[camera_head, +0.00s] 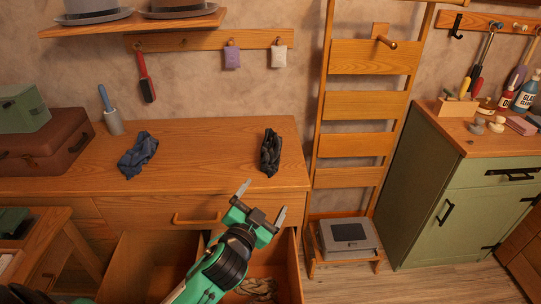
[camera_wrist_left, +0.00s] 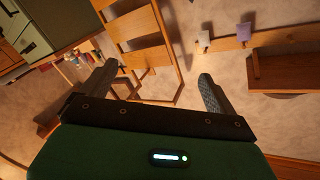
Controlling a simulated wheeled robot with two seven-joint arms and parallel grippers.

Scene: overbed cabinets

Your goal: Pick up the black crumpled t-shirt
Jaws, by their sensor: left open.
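The black crumpled t-shirt (camera_head: 270,152) lies in a small bunched heap on the right part of the wooden dresser top (camera_head: 205,150). My left gripper (camera_head: 262,202) is open and empty, with its two fingers apart. In the head view it shows just below the t-shirt, in front of the dresser, and does not touch it. In the left wrist view the open fingers (camera_wrist_left: 156,84) have nothing between them, and I cannot make out the t-shirt there. My right gripper is not in view.
A dark blue crumpled cloth (camera_head: 138,155) and a lint roller (camera_head: 110,112) stand left on the dresser, near a brown suitcase (camera_head: 48,142). An open drawer (camera_head: 257,283) lies below. A wooden ladder rack (camera_head: 368,105) and green cabinet (camera_head: 440,195) are right.

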